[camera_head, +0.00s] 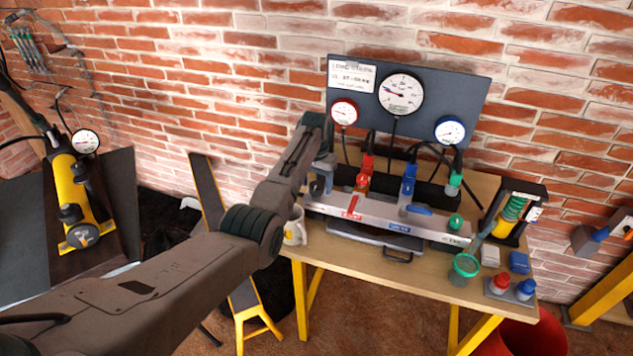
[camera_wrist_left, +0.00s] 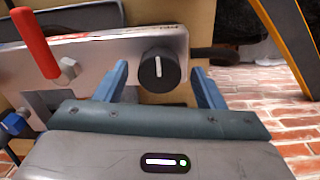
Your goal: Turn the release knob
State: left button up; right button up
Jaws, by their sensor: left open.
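A round black knob (camera_wrist_left: 159,70) with a white line on its face sits on the end of a silver panel in the left wrist view. I take it as the release knob; I cannot read a label. My left gripper (camera_wrist_left: 159,65) is open, with one blue finger on each side of the knob and visible gaps between. In the head view my left gripper (camera_head: 321,183) points down at the left end of the silver manifold (camera_head: 385,222) and hides the knob. My right gripper is not in view.
A red lever (camera_wrist_left: 35,42) stands on the panel, left of the knob. Behind the manifold is a dark gauge board (camera_head: 440,95). A cup (camera_head: 295,232) stands on the bench (camera_head: 430,278) close to my left arm.

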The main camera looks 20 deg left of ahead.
pick_arm(q)
jog(key=shift+f, duration=0.2)
jog(key=c, duration=1)
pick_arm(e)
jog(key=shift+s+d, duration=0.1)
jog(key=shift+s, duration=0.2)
